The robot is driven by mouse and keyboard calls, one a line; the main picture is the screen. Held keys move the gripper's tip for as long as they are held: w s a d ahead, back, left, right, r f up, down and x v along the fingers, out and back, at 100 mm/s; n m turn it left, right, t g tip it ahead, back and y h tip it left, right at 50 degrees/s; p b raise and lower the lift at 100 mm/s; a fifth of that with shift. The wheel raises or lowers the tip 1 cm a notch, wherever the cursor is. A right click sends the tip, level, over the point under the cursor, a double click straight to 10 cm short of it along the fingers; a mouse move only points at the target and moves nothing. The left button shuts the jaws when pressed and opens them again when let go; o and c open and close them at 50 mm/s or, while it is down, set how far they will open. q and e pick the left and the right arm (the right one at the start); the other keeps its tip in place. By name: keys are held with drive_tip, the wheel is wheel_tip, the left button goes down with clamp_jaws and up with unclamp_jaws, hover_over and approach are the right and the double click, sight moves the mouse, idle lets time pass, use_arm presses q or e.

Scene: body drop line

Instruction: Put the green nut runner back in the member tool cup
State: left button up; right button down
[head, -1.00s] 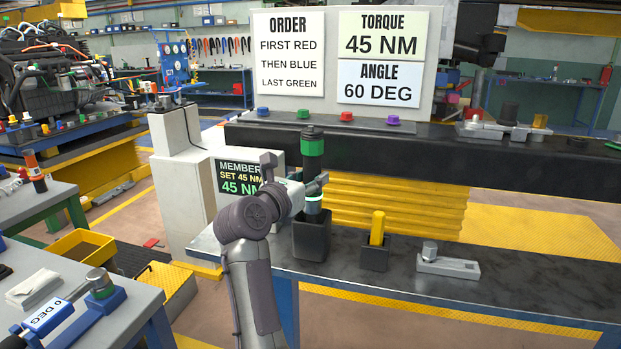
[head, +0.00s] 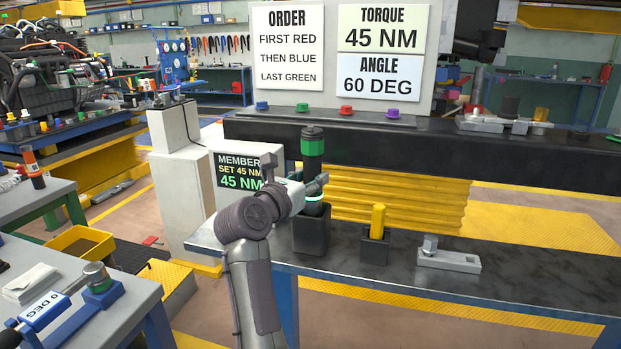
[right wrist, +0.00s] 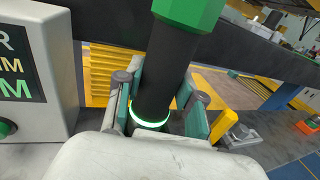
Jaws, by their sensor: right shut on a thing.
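The green nut runner (head: 313,146) is a dark upright tool with a green band and a lit ring low on its body. My right gripper (head: 316,186) is shut around its body. The dark square tool cup (head: 311,236) stands on the bench directly below, and the runner's lower end reaches its mouth. How deep the end sits in the cup is hidden. In the right wrist view the nut runner (right wrist: 168,70) stands between both fingers (right wrist: 165,105), with the glowing ring just below them. My left gripper is not in view.
A smaller cup (head: 374,248) with a yellow tool and a grey fixture (head: 448,260) stand to the right on the bench (head: 520,288). A white controller (head: 187,190) reading 45 NM stands at left. A black beam (head: 420,146) runs behind, with coloured caps above it.

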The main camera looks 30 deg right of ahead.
drive_tip(key=shift+a+f+b, duration=0.2)
drive_tip(key=shift+f+b, duration=0.35)
drive_tip(key=shift+f, duration=0.25)
drive_tip(key=c, duration=0.6)
unclamp_jaws()
drive_tip(key=shift+c, duration=0.2)
drive_tip(key=shift+f, duration=0.2)
drive_tip(key=b+v, duration=0.1)
drive_tip(key=v, duration=0.6)
drive_tip(key=shift+a+b, duration=0.15)
drive_tip(key=shift+b, duration=0.15)
drive_tip(key=shift+r, duration=0.15)
drive_tip(key=shift+p+x, duration=0.8)
drive_tip(key=shift+x, duration=2.85)
drive_tip(key=shift+s+r, duration=0.1)
